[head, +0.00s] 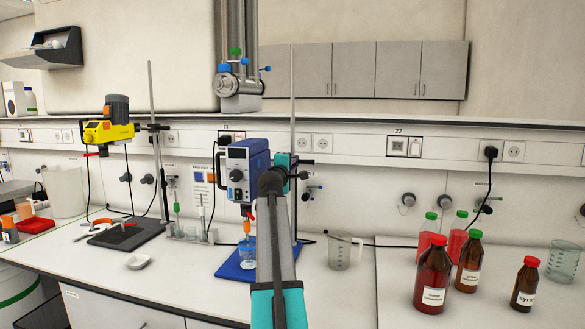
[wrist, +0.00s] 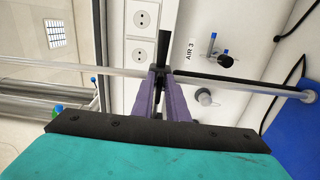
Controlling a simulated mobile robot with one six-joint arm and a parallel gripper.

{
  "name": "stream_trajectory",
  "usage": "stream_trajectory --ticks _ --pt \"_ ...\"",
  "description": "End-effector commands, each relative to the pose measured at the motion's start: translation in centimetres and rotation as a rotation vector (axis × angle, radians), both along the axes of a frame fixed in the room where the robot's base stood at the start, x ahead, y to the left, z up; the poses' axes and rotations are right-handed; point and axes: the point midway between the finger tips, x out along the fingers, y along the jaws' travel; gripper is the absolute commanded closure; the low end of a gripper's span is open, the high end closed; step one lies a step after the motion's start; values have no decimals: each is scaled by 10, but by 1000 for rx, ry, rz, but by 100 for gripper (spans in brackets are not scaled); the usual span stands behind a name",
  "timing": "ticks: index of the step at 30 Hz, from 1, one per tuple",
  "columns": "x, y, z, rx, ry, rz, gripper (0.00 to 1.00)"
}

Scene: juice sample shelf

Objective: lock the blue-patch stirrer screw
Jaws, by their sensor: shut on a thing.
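The blue stirrer (head: 248,170) hangs on an upright steel rod (head: 292,95) above a blue base plate (head: 232,270). Its shaft goes down into a small beaker (head: 247,252) with blue at its bottom. My gripper (wrist: 161,72) has its two purple fingers close together at the rod, shut on a dark piece, the stirrer screw (wrist: 164,48), which sticks out past the fingertips. The rod also crosses the wrist view (wrist: 235,80).
A yellow stirrer (head: 108,132) on its own stand is at the left. A clear jug (head: 340,250) stands right of the blue plate.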

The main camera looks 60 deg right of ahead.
Motion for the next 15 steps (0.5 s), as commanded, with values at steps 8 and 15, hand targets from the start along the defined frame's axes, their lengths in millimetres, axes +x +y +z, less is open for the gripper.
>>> stream_trajectory --ticks 8,15 --pt "0 1 -4 6 3 -1 70" --pt "0 1 -2 2 3 -1 68"
